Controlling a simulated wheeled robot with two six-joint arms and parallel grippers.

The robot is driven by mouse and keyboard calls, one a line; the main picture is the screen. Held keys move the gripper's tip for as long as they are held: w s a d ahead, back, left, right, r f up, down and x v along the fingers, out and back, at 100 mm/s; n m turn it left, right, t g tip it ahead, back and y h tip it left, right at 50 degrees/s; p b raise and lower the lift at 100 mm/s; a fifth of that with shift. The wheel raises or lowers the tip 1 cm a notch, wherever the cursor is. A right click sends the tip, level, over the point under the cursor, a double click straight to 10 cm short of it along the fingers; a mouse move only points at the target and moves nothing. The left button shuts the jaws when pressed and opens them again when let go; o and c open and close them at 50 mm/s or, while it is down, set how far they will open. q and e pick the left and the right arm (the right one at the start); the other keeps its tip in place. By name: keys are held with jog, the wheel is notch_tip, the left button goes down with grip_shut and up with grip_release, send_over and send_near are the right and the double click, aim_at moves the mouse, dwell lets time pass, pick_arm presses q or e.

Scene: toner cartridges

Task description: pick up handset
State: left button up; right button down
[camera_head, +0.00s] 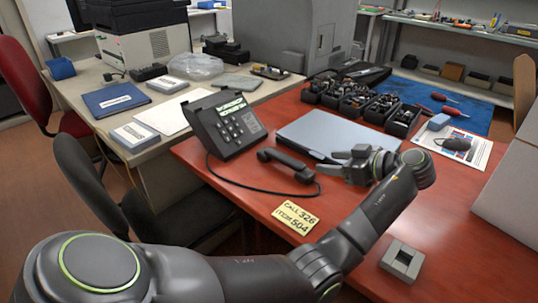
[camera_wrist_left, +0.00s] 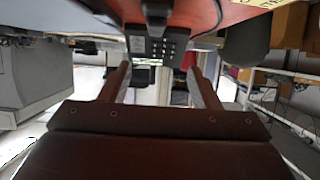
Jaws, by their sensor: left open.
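The black handset (camera_head: 287,163) lies on the red desk, off its base, with its cord curling beside it. The black desk phone (camera_head: 227,124) stands behind it to the left, keypad and display facing up. My left gripper (camera_head: 335,164) is open and empty, just right of the handset's right end, with its fingers pointing left toward it. In the left wrist view the open fingers (camera_wrist_left: 160,85) frame the phone keypad (camera_wrist_left: 168,48), and a dark piece that looks like the handset (camera_wrist_left: 156,12) shows at the top. My right gripper is out of view.
A closed grey laptop or flat case (camera_head: 322,133) lies behind my gripper. A yellow note (camera_head: 296,218) lies in front of the handset. A grey square block (camera_head: 401,261) sits at the front right. Black bins (camera_head: 357,103) with small parts stand at the back.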

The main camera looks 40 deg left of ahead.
pick_arm(q)
send_near(279, 153)
jog(key=shift+s+a+f, duration=0.2)
jog(key=shift+a+f, duration=0.2)
jog(key=shift+a, duration=0.15)
jog(key=shift+s+a+f, duration=0.15)
jog(key=shift+a+f, duration=0.25)
jog(key=shift+a, duration=0.2)
jog(key=x, duration=0.5)
jog(key=shift+w+a+r, duration=0.1)
jog(key=shift+w+a, duration=0.25)
jog(key=shift+w, duration=0.05)
jog(key=shift+r, duration=0.1)
grip_shut()
